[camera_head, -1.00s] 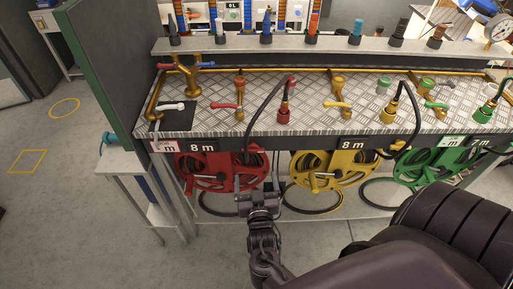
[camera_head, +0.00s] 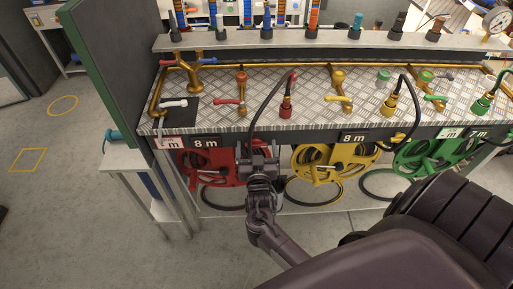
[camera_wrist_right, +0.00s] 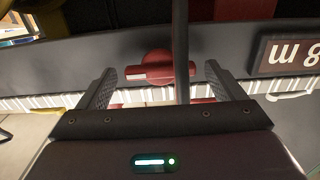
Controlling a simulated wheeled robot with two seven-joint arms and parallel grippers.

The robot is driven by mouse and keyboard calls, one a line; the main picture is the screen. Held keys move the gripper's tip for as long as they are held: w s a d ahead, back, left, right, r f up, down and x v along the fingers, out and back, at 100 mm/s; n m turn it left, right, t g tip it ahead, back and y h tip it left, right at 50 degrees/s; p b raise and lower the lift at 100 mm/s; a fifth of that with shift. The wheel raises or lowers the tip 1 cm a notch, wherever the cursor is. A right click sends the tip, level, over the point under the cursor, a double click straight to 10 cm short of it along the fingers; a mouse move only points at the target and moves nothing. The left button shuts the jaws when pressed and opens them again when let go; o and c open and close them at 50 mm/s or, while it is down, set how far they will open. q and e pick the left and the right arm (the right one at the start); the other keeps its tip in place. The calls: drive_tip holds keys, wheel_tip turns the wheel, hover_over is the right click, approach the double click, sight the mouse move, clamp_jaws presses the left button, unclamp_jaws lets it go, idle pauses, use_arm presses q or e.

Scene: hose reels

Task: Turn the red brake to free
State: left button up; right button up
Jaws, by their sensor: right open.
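The red reel (camera_head: 205,165) hangs under the bench front, partly hidden behind my right gripper (camera_head: 257,157). In the right wrist view a red knob with a pale mark (camera_wrist_right: 157,68), which looks like the red brake, sits on the dark bench front. It shows between the two open fingers of my right gripper (camera_wrist_right: 159,72), with no clear contact. A dark hose (camera_wrist_right: 181,55) runs beside the knob. My left gripper is out of view.
A yellow reel (camera_head: 335,160) and a green reel (camera_head: 425,155) hang to the right. The black hose (camera_head: 252,115) loops from the red fitting (camera_head: 286,108) over the bench edge close to my gripper. A small side table (camera_head: 130,158) stands at the left.

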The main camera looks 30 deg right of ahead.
drive_tip(key=c, duration=1)
drive_tip(key=shift+n, duration=0.3)
drive_tip(key=n+p, duration=0.2)
drive_tip(key=n, duration=0.1)
drive_tip(key=shift+a+r, duration=0.1)
drive_tip(key=shift+r, duration=0.05)
drive_tip(key=n+p, duration=0.2)
drive_tip(key=n, duration=0.3)
drive_tip(key=shift+w, duration=0.1)
drive_tip(key=n+p, duration=0.1)
drive_tip(key=n, duration=0.1)
drive_tip(key=n+p, duration=0.1)
drive_tip(key=n, duration=0.2)
drive_tip(key=shift+a+f+p, duration=0.1)
drive_tip(key=shift+f+p, duration=0.1)
drive_tip(key=shift+p, duration=0.15)
drive_tip(key=shift+f+n+p, duration=0.15)
drive_tip(key=shift+n+p, duration=0.45)
drive_tip(key=shift+n, duration=1.7)
